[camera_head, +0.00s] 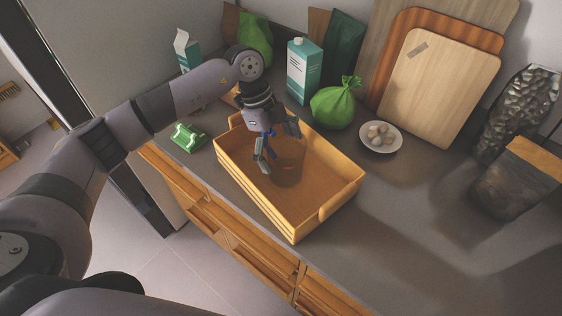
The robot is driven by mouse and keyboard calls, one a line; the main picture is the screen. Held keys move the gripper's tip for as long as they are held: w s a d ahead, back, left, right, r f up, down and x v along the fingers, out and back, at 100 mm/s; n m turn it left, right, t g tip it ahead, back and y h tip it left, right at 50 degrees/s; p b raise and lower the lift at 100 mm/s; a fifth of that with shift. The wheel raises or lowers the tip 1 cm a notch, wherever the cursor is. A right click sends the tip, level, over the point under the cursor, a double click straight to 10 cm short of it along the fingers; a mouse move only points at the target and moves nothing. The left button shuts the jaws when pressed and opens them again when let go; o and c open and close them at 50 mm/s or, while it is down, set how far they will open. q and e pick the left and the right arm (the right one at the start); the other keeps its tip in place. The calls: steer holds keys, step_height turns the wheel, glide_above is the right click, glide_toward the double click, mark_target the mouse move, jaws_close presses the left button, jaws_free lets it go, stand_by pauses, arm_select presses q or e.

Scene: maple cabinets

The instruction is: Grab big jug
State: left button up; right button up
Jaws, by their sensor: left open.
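A see-through jug (288,172) stands in the wooden crate (335,202) on the grey counter. It looks dark and brownish against the crate, and its upper part is partly hidden by my gripper. My left gripper (276,146) reaches in from the left and points down over the crate at the jug's upper part. Its fingers are apart, with one near the jug's left side and one toward its top right. I cannot tell whether they touch it. My right gripper is not in view.
Behind the crate stand a carton (304,72) and a green tied bag (336,104). A bowl of eggs or similar (380,137) and cutting boards (440,85) are to the right. A green item (188,137) lies left.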

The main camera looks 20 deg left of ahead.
arm_select(q)
steer(key=shift+c, duration=0.7)
steer(key=c, duration=1.2)
